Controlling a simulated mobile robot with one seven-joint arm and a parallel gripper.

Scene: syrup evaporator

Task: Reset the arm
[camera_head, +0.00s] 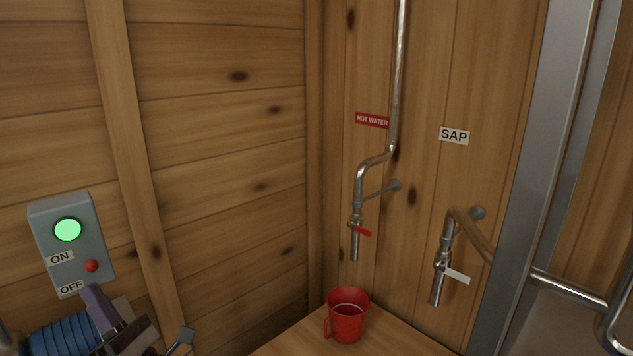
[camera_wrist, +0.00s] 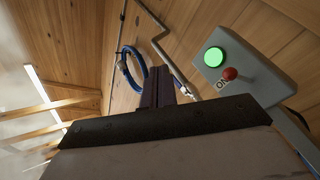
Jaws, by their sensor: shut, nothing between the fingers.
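My gripper (camera_head: 97,298) is at the lower left of the head view, just below and in front of the grey switch box (camera_head: 72,245). In the wrist view my gripper (camera_wrist: 157,76) shows as dark purple fingers close together, with nothing between them. The switch box also stands at the right of the wrist view (camera_wrist: 255,80). It has a lit green lamp (camera_head: 68,230), a red knob (camera_head: 91,266) and ON and OFF labels. In the wrist view the fingers appear left of the box. I cannot tell whether they touch it.
A red mug (camera_head: 347,318) stands on a wooden surface (camera_head: 290,345) below the hot water tap (camera_head: 355,225). A sap tap (camera_head: 441,262) with a white handle is to its right. A metal post (camera_head: 535,150) and rail are at the right. A blue hose (camera_wrist: 136,52) hangs nearby.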

